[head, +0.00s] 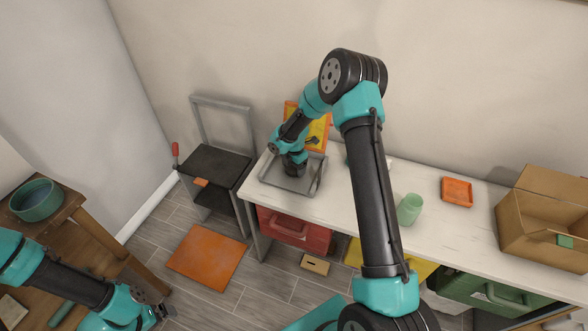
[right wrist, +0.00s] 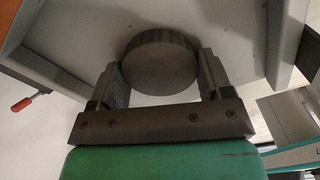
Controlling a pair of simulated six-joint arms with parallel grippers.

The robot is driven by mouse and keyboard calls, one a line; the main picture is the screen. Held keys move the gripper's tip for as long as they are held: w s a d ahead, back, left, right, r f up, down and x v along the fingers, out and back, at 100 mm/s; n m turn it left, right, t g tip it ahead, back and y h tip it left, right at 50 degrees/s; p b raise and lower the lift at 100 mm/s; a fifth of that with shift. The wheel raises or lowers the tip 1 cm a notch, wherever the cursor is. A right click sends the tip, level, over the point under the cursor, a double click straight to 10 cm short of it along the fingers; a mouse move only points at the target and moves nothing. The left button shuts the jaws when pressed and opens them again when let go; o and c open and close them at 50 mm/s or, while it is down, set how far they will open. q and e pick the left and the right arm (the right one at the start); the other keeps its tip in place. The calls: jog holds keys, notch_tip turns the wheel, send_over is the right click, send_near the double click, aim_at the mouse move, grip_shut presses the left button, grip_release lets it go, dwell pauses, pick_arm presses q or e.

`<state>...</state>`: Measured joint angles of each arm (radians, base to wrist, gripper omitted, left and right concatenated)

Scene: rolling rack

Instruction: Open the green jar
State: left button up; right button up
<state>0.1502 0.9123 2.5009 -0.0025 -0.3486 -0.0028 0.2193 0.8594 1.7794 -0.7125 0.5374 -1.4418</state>
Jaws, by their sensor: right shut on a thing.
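The pale green jar (head: 409,209) stands upright on the white countertop, right of my right arm; no dark lid shows on its top. My right gripper (head: 295,170) is well left of the jar, low over the grey tray (head: 318,181). In the right wrist view it is shut on a round grey lid (right wrist: 160,64), with a finger on each side. I cannot tell whether the lid touches the tray floor. My left gripper (head: 166,312) is at the lower left by the wooden table, far from the jar; its jaws are too small to read.
An orange dish (head: 457,192) and a cardboard box (head: 525,225) stand right of the jar. A yellow and orange object (head: 320,133) stands behind the tray. A dark rack (head: 215,162) is left of the counter. A teal bowl (head: 36,204) sits on the wooden table.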

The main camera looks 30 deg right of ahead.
aim_at(294, 168)
jog(key=shift+r, duration=0.1)
jog(key=shift+r, duration=1.5)
jog(key=shift+s+a+r, duration=0.15)
jog(key=shift+s+r, duration=0.05)
jog(key=shift+s, duration=0.05)
jog(key=s+a, duration=0.2)
jog(key=s, duration=0.2)
jog(key=s+a+r, duration=0.1)
jog(key=s+a, duration=0.2)
jog(key=s, duration=0.1)
jog(key=s+a, duration=0.3)
jog(key=s, duration=0.2)
jog(key=shift+s+r, duration=0.1)
jog(key=shift+r, duration=0.1)
